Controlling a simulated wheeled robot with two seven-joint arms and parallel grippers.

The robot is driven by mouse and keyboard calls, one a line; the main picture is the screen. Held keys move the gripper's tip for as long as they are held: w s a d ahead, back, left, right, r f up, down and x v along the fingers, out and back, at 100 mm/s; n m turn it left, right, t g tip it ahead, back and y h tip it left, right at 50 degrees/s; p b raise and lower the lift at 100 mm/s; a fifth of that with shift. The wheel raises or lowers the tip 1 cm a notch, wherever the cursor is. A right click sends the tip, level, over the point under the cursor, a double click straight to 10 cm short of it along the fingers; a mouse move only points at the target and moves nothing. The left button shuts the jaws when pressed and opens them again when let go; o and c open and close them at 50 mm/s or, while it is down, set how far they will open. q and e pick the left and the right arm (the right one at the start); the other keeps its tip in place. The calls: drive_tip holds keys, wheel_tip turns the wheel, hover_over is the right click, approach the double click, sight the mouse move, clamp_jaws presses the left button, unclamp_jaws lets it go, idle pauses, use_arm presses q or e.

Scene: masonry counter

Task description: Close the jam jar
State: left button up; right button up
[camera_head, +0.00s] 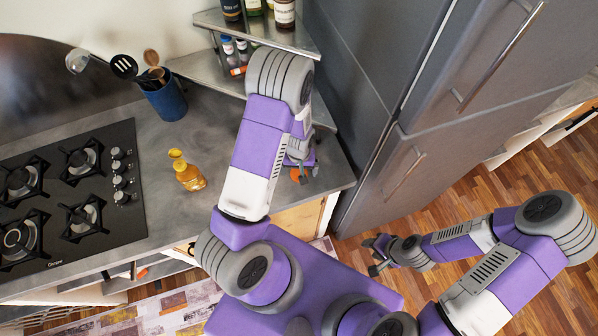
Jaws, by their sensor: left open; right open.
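A small amber container (189,177) stands on the grey counter to the right of the stove, with a yellow top part (175,154) at its upper left. I cannot tell for sure whether it is the jam jar. An orange object (298,175) shows partly at my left gripper, near the counter's right end; the gripper and arm hide much of it. My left gripper (302,168) is open, close to that object, and contact cannot be made out. My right gripper (374,256) is open and empty, low over the floor, away from the counter.
A black gas stove (68,190) fills the counter's left. A blue utensil holder (166,101) stands at the back. A corner shelf (262,35) with bottles and small jars rises behind my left arm. A grey fridge (430,110) bounds the right. The counter's middle is clear.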

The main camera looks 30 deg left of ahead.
use_arm(q)
drive_tip(key=shift+f, duration=0.45)
drive_tip(key=c, duration=1.1)
drive_tip(key=shift+c, duration=0.2)
